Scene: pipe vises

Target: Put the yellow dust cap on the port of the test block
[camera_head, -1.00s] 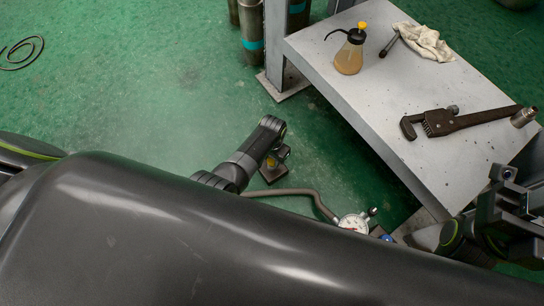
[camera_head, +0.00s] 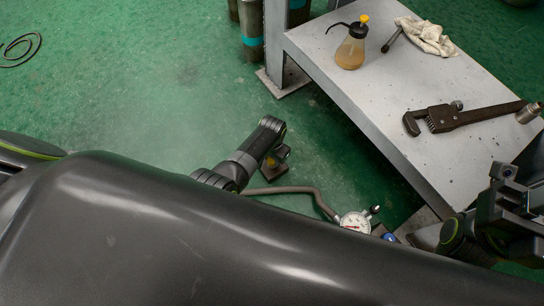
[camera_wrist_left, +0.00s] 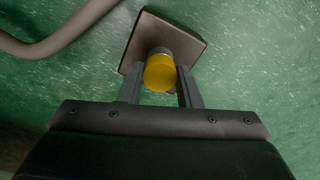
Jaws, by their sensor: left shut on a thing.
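The yellow dust cap (camera_wrist_left: 160,73) sits between the fingertips of my left gripper (camera_wrist_left: 161,82) in the left wrist view. My left gripper is shut on it. Right behind the cap is a short grey round port (camera_wrist_left: 159,52) on the brown-grey test block (camera_wrist_left: 182,34). The cap overlaps the port in this view, and I cannot tell whether it is seated. In the head view my left gripper (camera_head: 281,152) is small and dark over the block (camera_head: 272,173), with a bit of yellow showing. My right arm is at the right edge; its fingers are unclear.
A hose (camera_head: 290,190) runs from near the block to a dial gauge (camera_head: 354,221). A grey bench (camera_head: 400,110) stands to the right, with an oil bottle (camera_head: 351,48), a rag (camera_head: 427,37) and a pipe wrench (camera_head: 455,117). Green floor is open at left.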

